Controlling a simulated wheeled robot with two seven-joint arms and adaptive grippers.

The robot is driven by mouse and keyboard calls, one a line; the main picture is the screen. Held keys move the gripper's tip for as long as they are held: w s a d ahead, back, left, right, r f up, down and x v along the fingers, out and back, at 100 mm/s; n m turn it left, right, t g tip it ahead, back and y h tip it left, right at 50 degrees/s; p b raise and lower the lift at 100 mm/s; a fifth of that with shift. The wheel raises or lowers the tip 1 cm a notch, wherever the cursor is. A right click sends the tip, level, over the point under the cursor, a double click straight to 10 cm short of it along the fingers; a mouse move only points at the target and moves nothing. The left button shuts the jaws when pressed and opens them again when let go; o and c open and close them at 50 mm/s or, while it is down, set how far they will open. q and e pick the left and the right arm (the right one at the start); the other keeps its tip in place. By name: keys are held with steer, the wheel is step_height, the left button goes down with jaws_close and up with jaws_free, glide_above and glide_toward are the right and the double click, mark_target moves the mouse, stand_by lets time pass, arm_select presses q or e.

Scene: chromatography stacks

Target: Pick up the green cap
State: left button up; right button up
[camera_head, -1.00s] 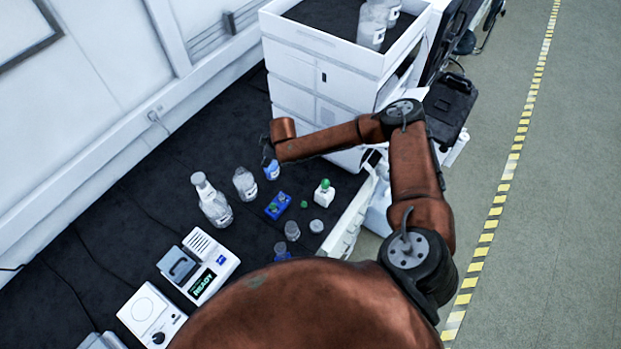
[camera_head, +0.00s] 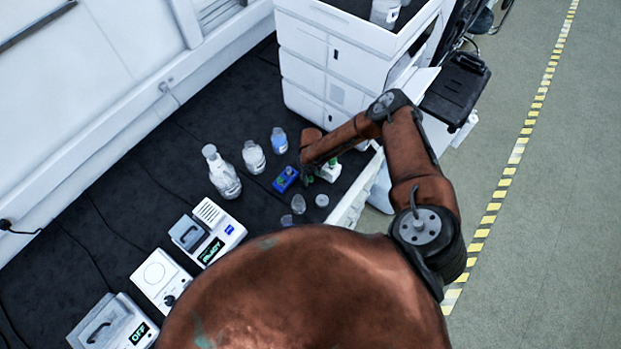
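A small loose green cap (camera_head: 310,180) lies on the dark bench top, partly hidden by my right gripper. My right gripper (camera_head: 306,174) points down right at the cap, between the blue rack and the white block. Its fingers are small, dark and mostly hidden by my arm, so I cannot tell whether they are open or shut. A white block-like container (camera_head: 331,172) with a green top (camera_head: 333,161) stands just right of the gripper. My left gripper is not in view.
A blue rack (camera_head: 285,180) stands close on the left of the gripper. Bottles (camera_head: 224,182), (camera_head: 254,158) and (camera_head: 279,142) stand behind-left. Small clear vessels (camera_head: 298,204) and (camera_head: 322,200) are in front. Instruments (camera_head: 215,230) sit at left; a white cabinet (camera_head: 330,60) stands behind.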

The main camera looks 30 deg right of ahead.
steer(key=shift+f, duration=0.3)
steer(key=shift+c, duration=0.4)
steer(key=c, duration=0.7)
steer(key=shift+c, duration=0.2)
steer(key=shift+r, duration=0.2)
